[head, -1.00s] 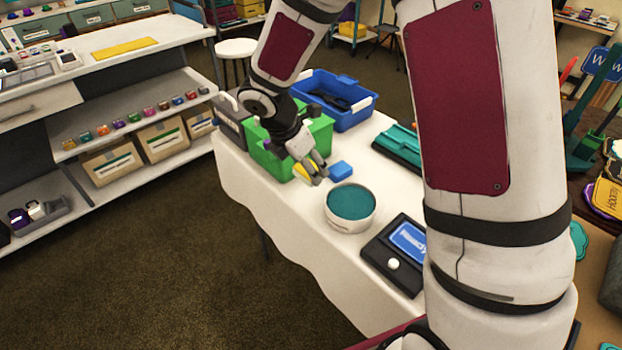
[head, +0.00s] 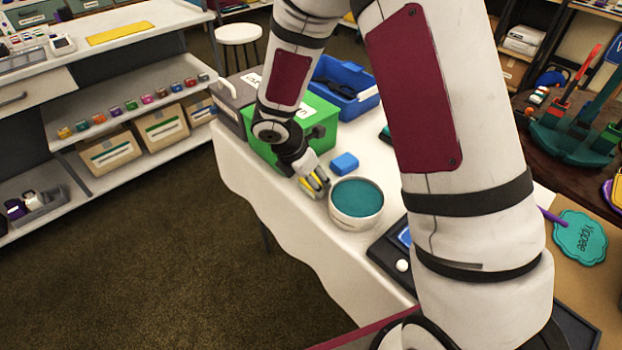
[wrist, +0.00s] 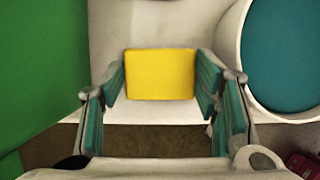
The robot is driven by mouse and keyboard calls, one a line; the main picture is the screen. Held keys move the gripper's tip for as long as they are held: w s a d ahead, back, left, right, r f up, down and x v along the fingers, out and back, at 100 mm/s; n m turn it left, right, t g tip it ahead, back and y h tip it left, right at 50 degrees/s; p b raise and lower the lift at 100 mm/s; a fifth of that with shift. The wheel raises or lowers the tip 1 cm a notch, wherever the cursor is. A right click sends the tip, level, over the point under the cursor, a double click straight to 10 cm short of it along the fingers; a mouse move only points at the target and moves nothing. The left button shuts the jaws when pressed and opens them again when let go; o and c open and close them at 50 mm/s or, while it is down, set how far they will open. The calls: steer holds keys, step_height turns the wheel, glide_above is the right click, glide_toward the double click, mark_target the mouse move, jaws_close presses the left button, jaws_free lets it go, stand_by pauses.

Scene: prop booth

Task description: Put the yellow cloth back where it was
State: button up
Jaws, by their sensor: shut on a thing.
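The yellow cloth (wrist: 160,74) shows as a folded block between my fingers in the wrist view. My gripper (head: 317,187) is shut on it; in the head view a bit of yellow (head: 319,182) shows between the fingers. The gripper is over the white table near its front edge, between the green box (head: 322,133) and the white bowl with a teal inside (head: 357,223). I cannot tell whether the cloth touches the table. A similar blue folded block (head: 344,163) lies behind the gripper.
A blue bin (head: 367,108) with dark things stands behind the green box. A dark panel with a white button (head: 402,266) lies right of the bowl. A flat yellow strip (head: 120,35) lies on the counter at the left. Bare table is around the front edge.

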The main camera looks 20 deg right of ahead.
steer(key=shift+f, duration=0.15)
steer(key=o, duration=0.8)
steer(key=p+v, duration=0.2)
steer(key=v, duration=1)
steer(key=shift+r, duration=0.3)
